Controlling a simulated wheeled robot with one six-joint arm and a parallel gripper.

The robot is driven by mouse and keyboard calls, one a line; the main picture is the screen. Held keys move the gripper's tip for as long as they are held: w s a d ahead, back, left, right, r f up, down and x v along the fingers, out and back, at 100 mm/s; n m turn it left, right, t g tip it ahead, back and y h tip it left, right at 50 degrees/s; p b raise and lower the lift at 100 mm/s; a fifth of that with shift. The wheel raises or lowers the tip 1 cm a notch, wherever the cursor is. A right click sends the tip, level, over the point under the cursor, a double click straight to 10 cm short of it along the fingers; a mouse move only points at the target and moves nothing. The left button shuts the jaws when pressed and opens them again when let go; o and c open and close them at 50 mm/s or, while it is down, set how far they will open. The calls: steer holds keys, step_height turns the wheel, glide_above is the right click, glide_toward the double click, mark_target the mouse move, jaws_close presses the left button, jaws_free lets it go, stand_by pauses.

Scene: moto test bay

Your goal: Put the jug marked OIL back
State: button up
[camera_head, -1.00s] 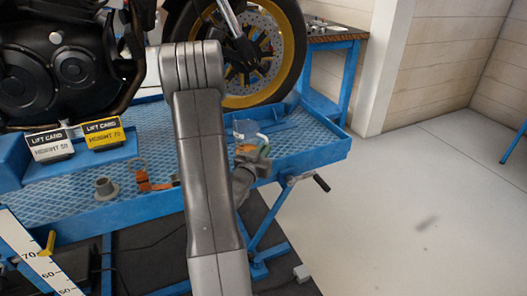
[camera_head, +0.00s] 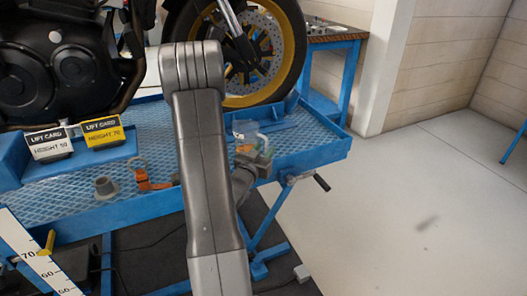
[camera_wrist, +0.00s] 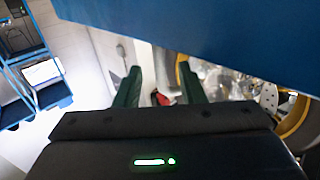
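I cannot make out a jug marked OIL for certain. In the head view a small greyish piece with a pale patch (camera_head: 243,127) shows at the lift's right end, close by my gripper (camera_head: 262,150); no marking is readable on it. My gripper is mostly hidden behind my arm there. In the wrist view my gripper's two green fingers (camera_wrist: 160,85) stand apart. Background and a small red thing show between them, and I see nothing held. A large plain blue surface fills the top of the wrist view, very near the camera; I cannot tell what it is.
The blue lift platform (camera_head: 305,158) carries a motorcycle (camera_head: 70,65) with a yellow-rimmed wheel (camera_head: 288,45). A grey flanged cup (camera_head: 105,188), an orange part (camera_head: 142,178) and two lift cards (camera_head: 102,133) lie on it. A blue workbench (camera_head: 345,75) stands behind. The right floor is clear.

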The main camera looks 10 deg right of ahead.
steer(key=b+v, duration=0.1)
steer(key=v, duration=1.3)
steer(key=shift+d, duration=0.1)
steer(key=p+x, duration=0.1)
steer(key=x, duration=1.3)
steer(key=shift+r, duration=0.15)
